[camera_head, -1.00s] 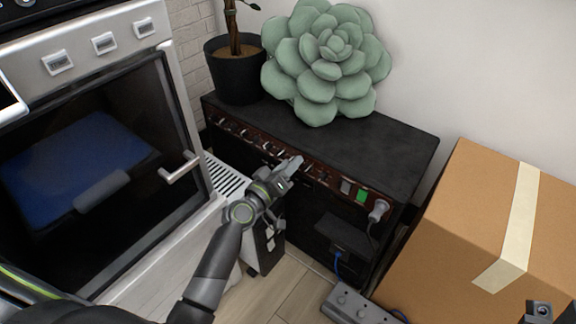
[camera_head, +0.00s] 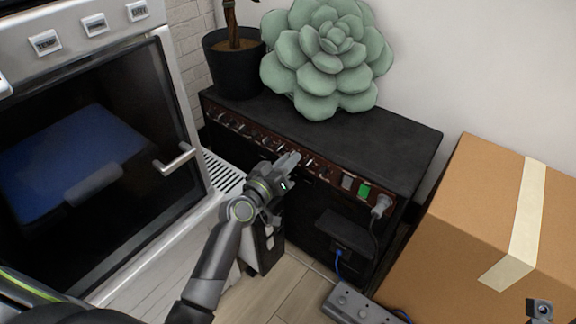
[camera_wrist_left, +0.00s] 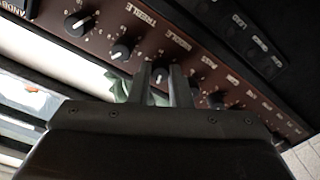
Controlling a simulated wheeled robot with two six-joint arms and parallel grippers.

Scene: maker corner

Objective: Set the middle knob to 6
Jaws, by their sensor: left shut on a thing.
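The black amplifier (camera_head: 345,142) has a brown front panel with a row of knobs. In the left wrist view, the middle knob (camera_wrist_left: 160,75), in line with the label MIDDLE, sits between the fingers of my left gripper (camera_wrist_left: 162,82). The gripper is shut on this knob, one finger on each side. The fingers and wrist hide part of its scale, and I cannot read its setting. In the head view, my left gripper (camera_head: 290,161) reaches the panel from the front. The treble knob (camera_wrist_left: 122,50) is beside it.
A green switch (camera_head: 365,190) and a plug (camera_head: 381,206) are at the panel's right end. A succulent (camera_head: 328,62) and a plant pot (camera_head: 235,68) stand on top. An oven (camera_head: 90,130) is at the left, a cardboard box (camera_head: 470,215) at the right, a power strip (camera_head: 358,305) on the floor.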

